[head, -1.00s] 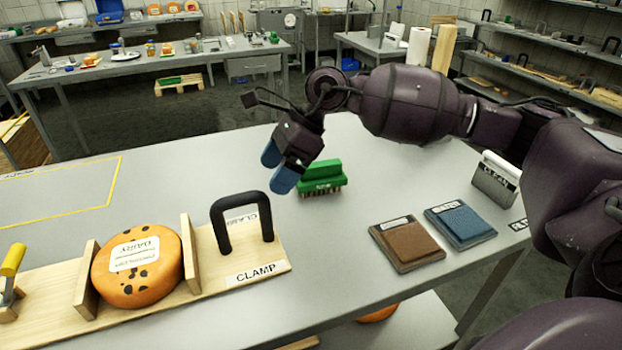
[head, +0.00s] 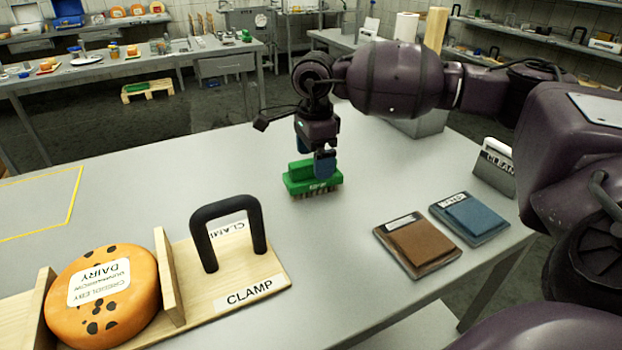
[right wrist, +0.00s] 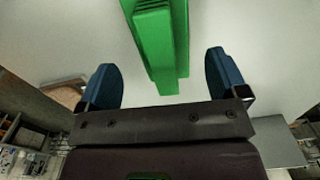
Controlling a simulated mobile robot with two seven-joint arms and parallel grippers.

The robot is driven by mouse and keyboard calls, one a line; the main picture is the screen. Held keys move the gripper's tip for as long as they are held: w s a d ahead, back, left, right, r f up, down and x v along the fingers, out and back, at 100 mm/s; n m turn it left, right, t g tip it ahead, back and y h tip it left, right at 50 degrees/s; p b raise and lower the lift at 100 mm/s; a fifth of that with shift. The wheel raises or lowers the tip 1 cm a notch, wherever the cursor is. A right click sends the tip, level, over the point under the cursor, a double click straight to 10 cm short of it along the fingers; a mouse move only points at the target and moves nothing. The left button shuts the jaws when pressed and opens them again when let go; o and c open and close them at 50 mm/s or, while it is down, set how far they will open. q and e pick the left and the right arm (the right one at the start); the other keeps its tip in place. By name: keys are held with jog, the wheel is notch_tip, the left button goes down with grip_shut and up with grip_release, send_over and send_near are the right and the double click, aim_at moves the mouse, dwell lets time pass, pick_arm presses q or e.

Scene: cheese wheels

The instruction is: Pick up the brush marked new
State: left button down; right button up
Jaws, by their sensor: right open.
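No grip on the brush shows. My left gripper is not in view.
A wooden clamp board (head: 265,276) with a black handle (head: 203,238) and an orange cheese wheel (head: 100,315) is at front left. Brown (head: 420,243) and blue (head: 470,217) pads lie to the right, near a CLEAN sign holder (head: 494,170). The table around the brush is clear.

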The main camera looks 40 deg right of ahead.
jog(key=f+b, duration=0.1)
jog(key=f, duration=0.4)
jog(key=shift+w+f, duration=0.15)
jog(key=shift+w, duration=0.05)
jog(key=shift+c, duration=0.3)
jog(key=c, duration=1)
notch_tip(320, 180, up, 20)
jog(key=p, duration=0.2)
jog(key=shift+p, duration=0.4)
jog(key=shift+c, duration=0.2)
